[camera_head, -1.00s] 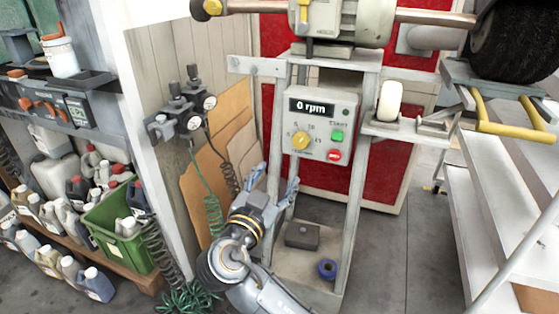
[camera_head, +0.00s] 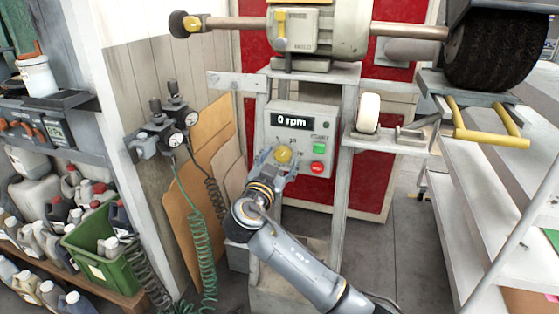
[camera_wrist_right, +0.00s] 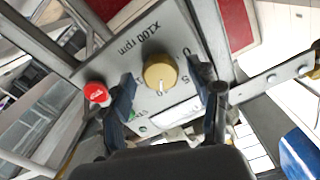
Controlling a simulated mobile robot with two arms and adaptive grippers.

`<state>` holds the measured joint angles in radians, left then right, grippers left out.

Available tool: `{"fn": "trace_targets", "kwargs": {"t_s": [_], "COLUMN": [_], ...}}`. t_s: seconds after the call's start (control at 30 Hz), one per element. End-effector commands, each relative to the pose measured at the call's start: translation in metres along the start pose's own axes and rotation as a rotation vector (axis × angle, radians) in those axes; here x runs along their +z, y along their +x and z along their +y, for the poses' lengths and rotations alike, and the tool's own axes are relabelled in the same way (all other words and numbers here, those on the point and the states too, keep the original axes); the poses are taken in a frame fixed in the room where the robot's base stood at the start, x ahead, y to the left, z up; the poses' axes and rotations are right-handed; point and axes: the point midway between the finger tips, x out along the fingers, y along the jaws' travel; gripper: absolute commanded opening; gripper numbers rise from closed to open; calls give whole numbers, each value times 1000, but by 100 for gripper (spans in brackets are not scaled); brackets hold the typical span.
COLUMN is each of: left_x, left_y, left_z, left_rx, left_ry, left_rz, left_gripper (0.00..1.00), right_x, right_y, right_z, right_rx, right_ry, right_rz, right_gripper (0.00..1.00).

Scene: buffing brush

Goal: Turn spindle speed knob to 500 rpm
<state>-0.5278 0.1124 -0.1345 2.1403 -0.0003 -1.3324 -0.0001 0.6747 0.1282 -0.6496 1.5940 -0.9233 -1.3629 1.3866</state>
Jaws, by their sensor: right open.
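The yellow spindle speed knob (camera_head: 284,153) is on the front of the grey control box (camera_head: 326,114). The box's display (camera_head: 293,121) reads 0 rpm. A green button (camera_head: 319,147) and a red button (camera_head: 317,168) sit to the right of the knob. My right gripper (camera_head: 280,152) is at the knob, its fingers spread around it. In the right wrist view the knob (camera_wrist_right: 160,72) stands between the two open fingers (camera_wrist_right: 170,92), with a gap visible on each side. The printed scale and "x100 rpm" show beside it. My left gripper is out of view.
The grinding machine (camera_head: 318,30) stands above the box. A small white wheel (camera_head: 368,113) rests on a ledge to its right. Gauges (camera_head: 177,139) with coiled hoses hang at the left. A green crate (camera_head: 105,249) holds bottles. A black tyre (camera_head: 497,48) is at upper right.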

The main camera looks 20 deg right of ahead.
Motion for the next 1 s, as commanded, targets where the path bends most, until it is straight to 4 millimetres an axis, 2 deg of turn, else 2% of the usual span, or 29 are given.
{"fn": "trace_targets", "kwargs": {"t_s": [0.23, 0.5, 0.87, 1.0], "left_x": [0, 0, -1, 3], "left_y": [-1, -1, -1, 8], "left_z": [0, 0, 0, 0], "left_rx": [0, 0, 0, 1], "left_ry": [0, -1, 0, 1], "left_rz": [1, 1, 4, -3], "left_gripper": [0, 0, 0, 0], "right_x": [0, 0, 0, 0], "right_y": [0, 0, 0, 0], "right_z": [0, 0, 0, 0], "right_rx": [0, 0, 1, 1], "right_ry": [0, -1, -51, -125], "right_rz": [0, 0, -1, -2], "right_gripper": [59, 7, 7, 7]}}
